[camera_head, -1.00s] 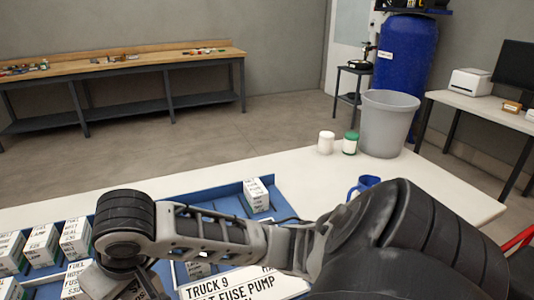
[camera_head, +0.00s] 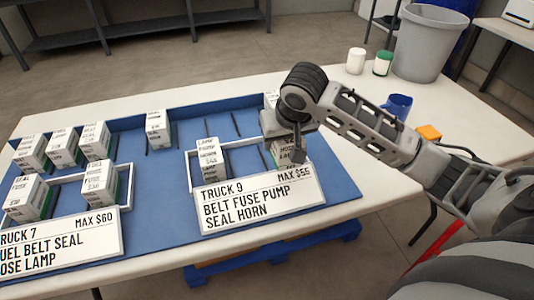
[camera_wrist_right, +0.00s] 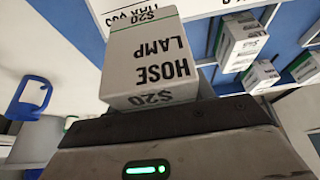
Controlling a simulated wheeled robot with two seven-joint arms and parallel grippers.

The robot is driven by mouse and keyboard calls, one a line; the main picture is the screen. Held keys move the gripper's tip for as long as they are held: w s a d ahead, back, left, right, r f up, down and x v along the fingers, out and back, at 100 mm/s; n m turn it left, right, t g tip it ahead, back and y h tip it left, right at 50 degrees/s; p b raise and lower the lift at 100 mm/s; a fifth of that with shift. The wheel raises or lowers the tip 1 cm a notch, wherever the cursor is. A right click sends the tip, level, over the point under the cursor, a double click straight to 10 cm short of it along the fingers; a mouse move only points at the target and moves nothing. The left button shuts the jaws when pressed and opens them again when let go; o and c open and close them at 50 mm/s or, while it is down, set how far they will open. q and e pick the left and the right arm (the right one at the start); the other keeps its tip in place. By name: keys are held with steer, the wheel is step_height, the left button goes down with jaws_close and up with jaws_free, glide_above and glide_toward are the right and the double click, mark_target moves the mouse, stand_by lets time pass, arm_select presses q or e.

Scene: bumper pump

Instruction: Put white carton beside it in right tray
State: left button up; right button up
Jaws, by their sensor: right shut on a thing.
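My right gripper (camera_head: 290,150) is over the right end of the right tray (camera_head: 238,146), behind the TRUCK 9 sign. It is shut on a white carton marked HOSE LAMP (camera_wrist_right: 155,65), large in the wrist view. In the head view this carton (camera_head: 278,154) is partly hidden by the gripper; I cannot tell whether it touches the tray floor. Another white carton (camera_head: 209,162) stands upright at the tray's left end. The sign (camera_head: 258,203) reads MAX $55, BELT FUSE PUMP, SEAL HORN. My left gripper is not in view.
The left tray (camera_head: 68,178) holds white cartons behind its TRUCK 7 sign (camera_head: 62,243). A lone carton (camera_head: 157,129) stands at the back of the blue mat (camera_head: 340,190). A blue mug (camera_head: 397,106), an orange block (camera_head: 428,132) and a grey bin (camera_head: 428,42) are to the right.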

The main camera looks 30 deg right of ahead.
steer(key=w+d+f, duration=0.1)
steer(key=w+f, duration=0.1)
steer(key=w, duration=0.1)
steer(key=w+d+f, duration=0.2)
steer(key=w+f, duration=0.1)
steer(key=w+d+f, duration=0.2)
steer(key=w, duration=0.1)
steer(key=shift+f+b, duration=0.15)
steer(key=shift+b, duration=0.25)
steer(key=shift+w+d+f, duration=0.25)
steer(key=shift+w+f, duration=0.2)
steer(key=shift+f, duration=0.25)
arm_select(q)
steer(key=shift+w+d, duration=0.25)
arm_select(e)
steer(key=shift+f, duration=1.5)
steer(key=shift+f, duration=0.15)
steer(key=o, duration=1.2)
steer(key=shift+c, duration=0.2)
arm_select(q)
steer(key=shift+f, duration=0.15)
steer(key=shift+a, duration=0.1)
